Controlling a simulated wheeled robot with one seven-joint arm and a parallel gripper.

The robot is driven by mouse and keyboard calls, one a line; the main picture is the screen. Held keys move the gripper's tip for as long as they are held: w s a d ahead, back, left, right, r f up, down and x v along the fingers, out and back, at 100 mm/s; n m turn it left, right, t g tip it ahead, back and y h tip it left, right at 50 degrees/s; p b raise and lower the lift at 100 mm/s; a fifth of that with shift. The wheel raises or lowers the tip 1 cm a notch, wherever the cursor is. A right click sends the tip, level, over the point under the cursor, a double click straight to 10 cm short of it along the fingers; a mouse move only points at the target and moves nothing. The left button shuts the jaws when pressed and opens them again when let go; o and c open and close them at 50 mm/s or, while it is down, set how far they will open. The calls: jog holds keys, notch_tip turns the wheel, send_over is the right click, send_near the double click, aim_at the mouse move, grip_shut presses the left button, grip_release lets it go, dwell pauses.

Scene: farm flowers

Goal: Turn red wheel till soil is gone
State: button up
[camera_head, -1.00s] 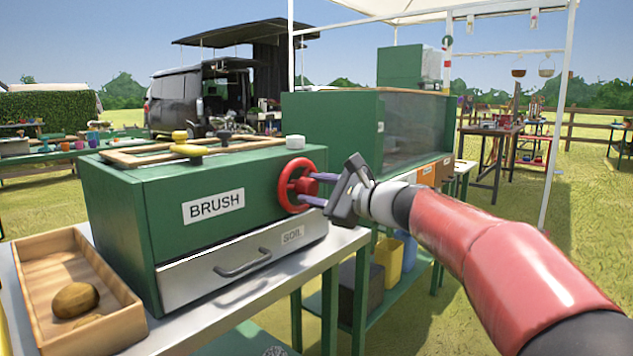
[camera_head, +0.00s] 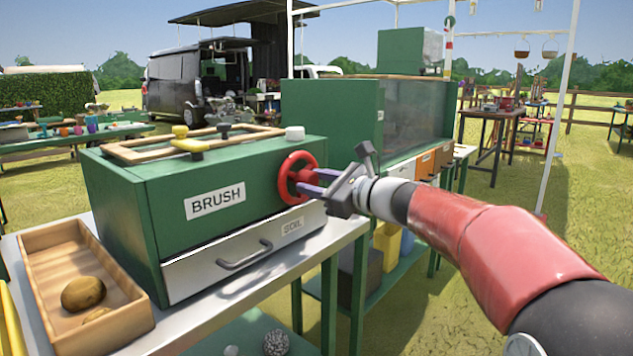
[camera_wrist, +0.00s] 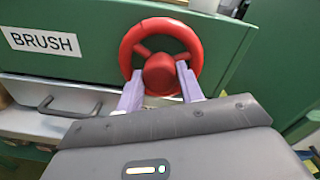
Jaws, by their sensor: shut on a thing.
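The red wheel (camera_head: 298,178) is on the right end of the front of a green box (camera_head: 160,205) labelled BRUSH. My gripper (camera_head: 300,182) reaches it from the right. In the wrist view, the red wheel (camera_wrist: 160,58) is close ahead, and the pale purple fingers of my gripper (camera_wrist: 160,85) are either side of its lower hub area, shut on it. A grey drawer (camera_head: 245,255) labelled SOIL sits below, closed. The soil inside the box is not visible.
A wooden tray (camera_head: 62,262) with brown potato-like lumps (camera_head: 83,293) stands left of the box on the metal table (camera_head: 205,325). A larger green cabinet (camera_head: 335,120) stands behind on the right. Open grass lies to the right.

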jog(key=shift+f, duration=0.15)
jog(key=o, duration=1)
jog(key=shift+d, duration=0.1)
jog(key=v, duration=0.7)
jog(key=shift+s+d+b, duration=0.25)
jog(key=shift+s+b, duration=0.05)
jog(key=shift+b, duration=0.05)
